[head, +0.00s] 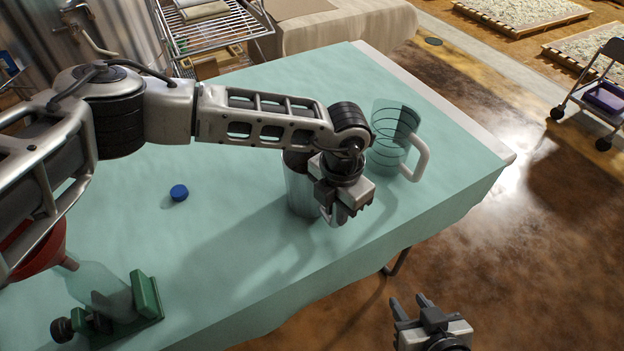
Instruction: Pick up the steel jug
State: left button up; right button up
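The steel jug (299,190) stands upright on the cloth-covered table, right of the middle. My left arm reaches across from the left, and my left gripper (336,216) points down at the jug's near right side, where its handle seems to be. The gripper body hides part of the jug and most of the handle. I cannot tell whether the fingers are closed on it or only around it. My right gripper (411,308) is off the table's front edge, low in the picture, with its fingers apart and empty.
A clear measuring jug (387,143) with a pale handle stands close behind and right of the steel jug. A blue cap (179,192) lies at left. A green clamp stand (146,298) holds a clear bottle (98,287) under a red funnel (42,250). The middle cloth is clear.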

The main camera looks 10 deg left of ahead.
pick_arm(q)
grip_shut()
jog(key=shift+r, duration=0.1)
pick_arm(e)
jog(key=shift+s+f, duration=0.1)
jog(key=shift+s, duration=0.05)
pick_arm(q)
jog(key=shift+w+r, duration=0.1)
jog(key=shift+r, duration=0.1)
jog(key=shift+r, duration=1.15)
jog(key=s+d+r+b, duration=0.3)
jog(key=s+d+r, duration=0.7)
jog(key=shift+b, duration=0.4)
pick_arm(e)
jog(key=shift+a+f, duration=0.4)
jog(key=shift+f, duration=0.25)
pick_arm(q)
jog(key=shift+r, duration=0.15)
